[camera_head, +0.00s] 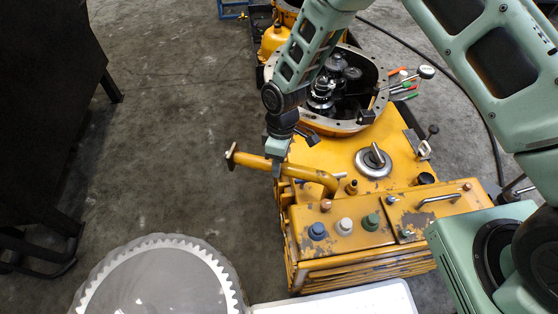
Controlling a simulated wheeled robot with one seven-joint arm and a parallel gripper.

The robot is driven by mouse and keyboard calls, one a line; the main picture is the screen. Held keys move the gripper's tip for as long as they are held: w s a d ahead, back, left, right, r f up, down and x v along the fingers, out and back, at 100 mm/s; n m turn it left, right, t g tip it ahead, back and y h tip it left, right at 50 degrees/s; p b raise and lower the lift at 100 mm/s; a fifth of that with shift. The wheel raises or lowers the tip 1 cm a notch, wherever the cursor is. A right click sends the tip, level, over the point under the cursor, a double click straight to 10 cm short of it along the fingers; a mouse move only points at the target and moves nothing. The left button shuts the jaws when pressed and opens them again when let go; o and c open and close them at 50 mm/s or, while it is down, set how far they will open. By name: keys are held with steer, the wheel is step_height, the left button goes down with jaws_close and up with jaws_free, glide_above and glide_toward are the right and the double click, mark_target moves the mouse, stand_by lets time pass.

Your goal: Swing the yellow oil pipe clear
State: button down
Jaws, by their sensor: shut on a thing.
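The yellow oil pipe (310,174) is a bent tube with a flange at its left end. It lies roughly level and sticks out to the left past the yellow machine (330,155). Its right end bends down toward the machine's top near the front. My gripper (276,167) points down and is shut on the pipe's straight left part, a little right of the flange. The fingertips are small in this view, and the pipe partly hides them.
An open round housing (378,100) with dark gears stands behind the pipe. A silver-ringed cap (373,161) and coloured knobs (343,226) are to the right and front. A large toothed disc (228,285) is at the lower left. Floor left of the flange is clear.

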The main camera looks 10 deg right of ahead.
steer(key=c, duration=1)
jaws_free()
steer(key=shift+o, duration=0.2)
steer(key=w+d+r+p, duration=0.1)
steer(key=w+r+p, duration=0.1)
steer(key=r, duration=1.5)
steer(key=shift+w+d, duration=0.2)
steer(key=shift+w, duration=0.3)
steer(key=s+r+m, duration=0.2)
steer(key=s+r, duration=0.9)
steer(key=s, duration=0.1)
steer(key=s+d+r+m+t, duration=0.25)
steer(key=s+d, duration=0.35)
steer(key=s, duration=0.7)
step_height(320, 180, up, 14)
steer(key=m+p, duration=0.1)
steer(key=p, duration=1.2)
steer(key=shift+w+r+p, duration=0.2)
steer(key=shift+p, duration=0.1)
